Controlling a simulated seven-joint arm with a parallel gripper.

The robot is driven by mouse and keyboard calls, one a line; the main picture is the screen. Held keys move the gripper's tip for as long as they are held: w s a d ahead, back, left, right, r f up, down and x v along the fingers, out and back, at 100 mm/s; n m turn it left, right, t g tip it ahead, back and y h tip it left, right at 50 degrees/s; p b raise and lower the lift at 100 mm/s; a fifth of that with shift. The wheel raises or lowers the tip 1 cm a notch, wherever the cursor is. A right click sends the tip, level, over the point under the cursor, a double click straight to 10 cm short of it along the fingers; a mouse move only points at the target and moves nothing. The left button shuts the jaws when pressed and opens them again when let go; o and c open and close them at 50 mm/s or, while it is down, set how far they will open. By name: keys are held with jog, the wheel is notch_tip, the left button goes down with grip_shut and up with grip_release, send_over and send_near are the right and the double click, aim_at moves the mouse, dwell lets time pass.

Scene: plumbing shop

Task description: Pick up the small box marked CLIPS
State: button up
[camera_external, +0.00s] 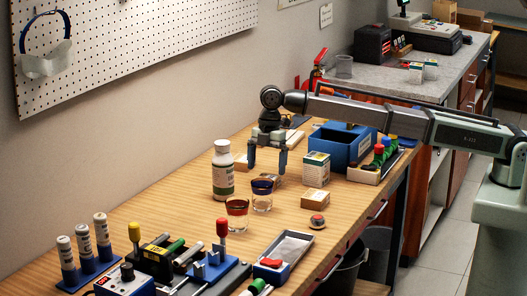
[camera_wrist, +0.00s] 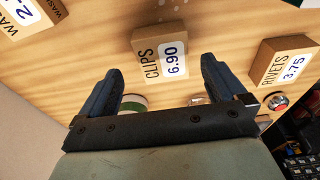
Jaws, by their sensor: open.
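The small box marked CLIPS (camera_wrist: 160,52), with a 6.90 price label, lies on the wooden bench in the wrist view. It is beyond my fingertips and roughly between their lines. My gripper (camera_wrist: 162,78) is open, with nothing between its two blue fingers. In the external view my gripper (camera_external: 267,158) points down above the bench. A pale small shape (camera_external: 278,181) below it seems to be the CLIPS box; its label cannot be read there.
A RIVETS box (camera_wrist: 284,63) lies right, and a WASHERS box (camera_wrist: 30,14) is at upper left. A white bottle (camera_external: 222,172), glasses (camera_external: 237,208), a white-green carton (camera_external: 316,172) and a blue bin (camera_external: 338,148) stand near my gripper.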

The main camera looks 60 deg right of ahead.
aim_at(267, 177)
jog(key=shift+s+a+f, duration=0.1)
jog(key=shift+a+f, duration=0.05)
jog(key=shift+f, duration=0.8)
jog(key=shift+s+a+f, duration=0.1)
jog(key=shift+a+f, duration=0.05)
jog(key=shift+f, duration=0.8)
jog(key=shift+c, duration=0.5)
jog(key=c, duration=1.1)
